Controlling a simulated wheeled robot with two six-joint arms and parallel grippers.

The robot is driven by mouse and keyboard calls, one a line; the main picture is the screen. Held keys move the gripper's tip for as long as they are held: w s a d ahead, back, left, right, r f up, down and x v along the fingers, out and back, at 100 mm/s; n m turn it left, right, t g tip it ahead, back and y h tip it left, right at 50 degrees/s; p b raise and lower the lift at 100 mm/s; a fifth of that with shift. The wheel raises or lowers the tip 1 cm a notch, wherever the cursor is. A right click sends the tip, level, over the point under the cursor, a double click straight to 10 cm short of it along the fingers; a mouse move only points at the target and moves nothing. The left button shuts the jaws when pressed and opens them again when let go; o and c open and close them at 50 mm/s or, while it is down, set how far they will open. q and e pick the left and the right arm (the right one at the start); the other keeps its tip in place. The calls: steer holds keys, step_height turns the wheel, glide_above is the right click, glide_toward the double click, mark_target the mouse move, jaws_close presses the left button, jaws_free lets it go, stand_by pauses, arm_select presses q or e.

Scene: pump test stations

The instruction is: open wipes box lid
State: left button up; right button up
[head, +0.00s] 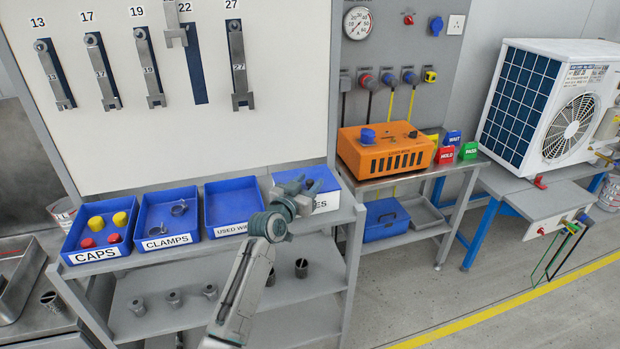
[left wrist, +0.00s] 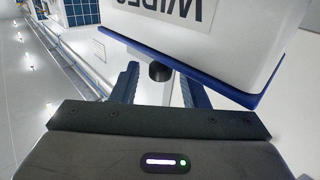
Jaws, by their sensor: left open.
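The wipes box (head: 327,202) stands at the right end of the bin row on the shelf. It has a white body and a blue lid (head: 322,173), which lies flat and shut. My left gripper (head: 303,184) is over the lid, open, and hides part of the box and its label. In the left wrist view the box (left wrist: 215,35) appears upside down with its blue lid edge (left wrist: 190,68). A dark knob (left wrist: 160,72) on the lid shows between the open fingers (left wrist: 160,88), with gaps on both sides. My right gripper is not in view.
Blue bins for caps (head: 100,223), clamps (head: 168,217) and used wipes (head: 232,203) stand left of the box. A pegboard with wrenches (head: 240,65) rises behind. An orange tester (head: 384,150) stands on a bench to the right.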

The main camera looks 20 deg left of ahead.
arm_select(q)
steer(key=shift+w+d, duration=0.15)
steer(key=shift+w, duration=0.5)
jaws_close()
steer(key=shift+r, duration=0.1)
